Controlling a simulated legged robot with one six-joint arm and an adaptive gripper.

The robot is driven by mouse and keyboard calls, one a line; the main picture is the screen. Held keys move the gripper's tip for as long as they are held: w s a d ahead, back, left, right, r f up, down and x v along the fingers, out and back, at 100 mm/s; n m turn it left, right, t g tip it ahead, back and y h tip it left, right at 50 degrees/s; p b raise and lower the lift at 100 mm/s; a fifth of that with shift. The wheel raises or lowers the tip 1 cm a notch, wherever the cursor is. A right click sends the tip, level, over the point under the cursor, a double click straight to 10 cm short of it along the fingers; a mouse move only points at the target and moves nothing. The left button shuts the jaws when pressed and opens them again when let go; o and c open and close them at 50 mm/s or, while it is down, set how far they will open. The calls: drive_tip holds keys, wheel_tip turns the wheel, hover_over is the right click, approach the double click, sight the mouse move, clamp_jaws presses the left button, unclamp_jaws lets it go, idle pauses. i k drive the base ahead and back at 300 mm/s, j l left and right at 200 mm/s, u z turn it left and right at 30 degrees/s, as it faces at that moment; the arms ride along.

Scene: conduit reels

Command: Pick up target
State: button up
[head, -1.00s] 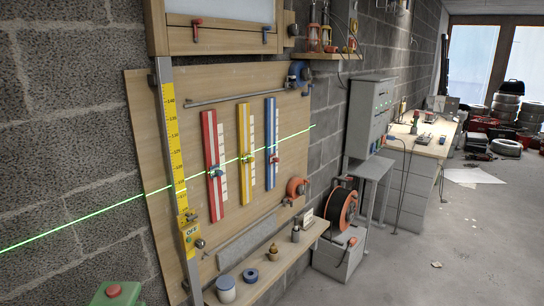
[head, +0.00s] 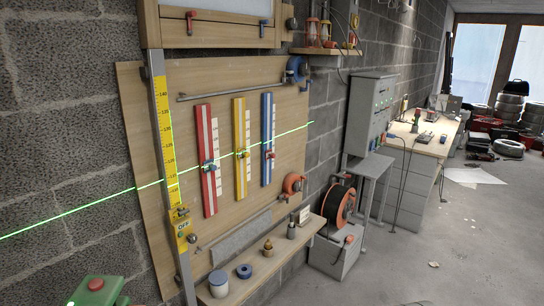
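My gripper is not in view. No object is marked as the target, so I cannot tell which one it is. A wooden board (head: 140,130) on the block wall carries a red strip (head: 205,130), a yellow strip (head: 240,120) and a blue strip (head: 267,115), each with a small slider. A blue reel (head: 295,68) hangs at its upper right and an orange reel (head: 292,185) at its lower right. A large black and orange reel (head: 337,205) stands on a grey box (head: 335,255).
A green laser line crosses the board. The wooden shelf (head: 262,270) below holds a white jar (head: 218,285), a blue ring (head: 244,271) and small fittings. A green box with a red button (head: 95,285) is at bottom left. A grey cabinet (head: 370,110) stands beyond. Open floor (head: 460,240) lies right.

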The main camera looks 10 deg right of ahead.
sight(270, 154)
drive_tip(key=i+l+u, duration=0.1)
drive_tip(key=l, duration=0.25)
drive_tip(key=i+l, duration=0.15)
drive_tip(key=l, duration=0.25)
drive_tip(key=i+l+u, duration=0.15)
drive_tip(key=l, duration=0.25)
drive_tip(key=i+l+u, duration=0.1)
drive_tip(key=l, duration=0.25)
drive_tip(key=i+l, duration=0.1)
drive_tip(key=l, duration=0.3)
drive_tip(key=i+l+u, duration=0.2)
drive_tip(key=i, duration=0.4)
drive_tip(key=i+l+u, duration=0.2)
drive_tip(key=i+l, duration=0.15)
drive_tip(key=i, duration=0.25)
drive_tip(key=i+l+u, duration=0.2)
drive_tip(key=i+l, duration=0.15)
drive_tip(key=i, duration=0.2)
